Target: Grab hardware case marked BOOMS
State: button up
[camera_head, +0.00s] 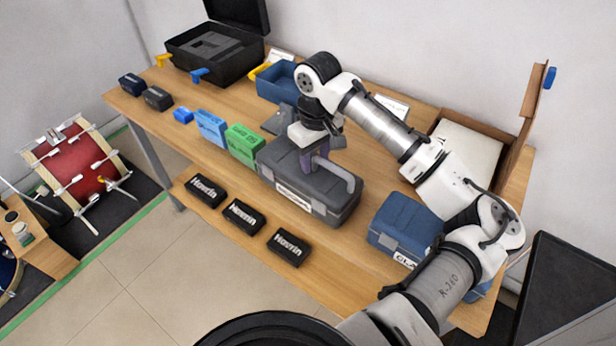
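A large dark grey hardware case (335,208) lies on the wooden table with a white label on its front; the lettering is too small to read, so I cannot confirm BOOMS. A light grey handle (346,178) arches over its lid. My gripper (308,164) points down over the left part of the lid, beside the handle's left end. I cannot tell whether it touches the handle or what is between its fingers. A blue case (405,222) stands to the right, its label starting with "CLA" and partly hidden by my arm.
Green (243,143) and blue (210,127) boxes stand left of the grey case. A blue bin (275,84) and an open black case (215,55) are behind. An open cardboard box (465,150) is at the right.

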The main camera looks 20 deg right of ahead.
grip_shut()
jog(key=shift+r, duration=0.15)
dwell(1.0)
